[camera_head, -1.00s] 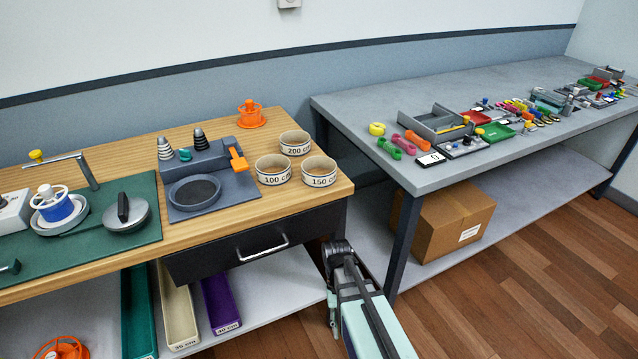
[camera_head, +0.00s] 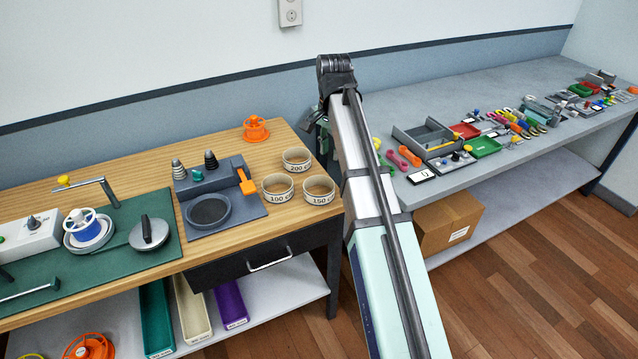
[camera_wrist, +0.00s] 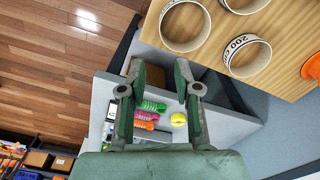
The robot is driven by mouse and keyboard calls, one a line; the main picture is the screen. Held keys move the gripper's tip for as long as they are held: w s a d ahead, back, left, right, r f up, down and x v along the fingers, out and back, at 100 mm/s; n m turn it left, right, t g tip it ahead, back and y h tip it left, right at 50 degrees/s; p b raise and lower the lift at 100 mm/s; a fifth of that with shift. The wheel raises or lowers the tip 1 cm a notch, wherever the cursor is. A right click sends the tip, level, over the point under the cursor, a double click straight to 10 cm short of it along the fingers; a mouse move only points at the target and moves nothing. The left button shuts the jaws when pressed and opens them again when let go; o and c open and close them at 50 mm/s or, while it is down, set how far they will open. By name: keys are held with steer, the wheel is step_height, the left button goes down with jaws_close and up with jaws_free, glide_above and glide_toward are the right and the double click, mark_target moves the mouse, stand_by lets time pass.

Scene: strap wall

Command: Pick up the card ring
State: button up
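Three pale card rings with dark lettering stand on the wooden table's right end. The 200 ring (camera_head: 299,167) is behind the 100 ring (camera_head: 280,197) and the 150 ring (camera_head: 320,199). In the wrist view, the 200 ring (camera_wrist: 239,43) is right of my gripper (camera_wrist: 160,76), and another ring (camera_wrist: 168,24) is beyond the fingertips. My gripper's two green fingers are apart with nothing held between them. In the head view, the gripper is mostly hidden behind my arm, just right of the rings.
An orange spool (camera_head: 256,128) stands behind the rings, and a dark fixture (camera_head: 222,195) with an orange handle is left of them. The grey table (camera_head: 480,90) on the right carries dumbbell-shaped pieces and trays. A cardboard box (camera_head: 448,222) sits below it.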

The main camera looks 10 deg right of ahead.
steer(key=m, duration=0.2)
steer(key=p, duration=0.2)
glide_above(329, 196)
step_height(329, 196, down, 12)
steer(key=shift+w+d+f, duration=0.1)
steer(key=shift+w+f, duration=0.05)
steer(key=shift+f, duration=0.1)
steer(key=shift+f+p, duration=1.1)
steer(key=shift+f, duration=1.55)
jaws_close()
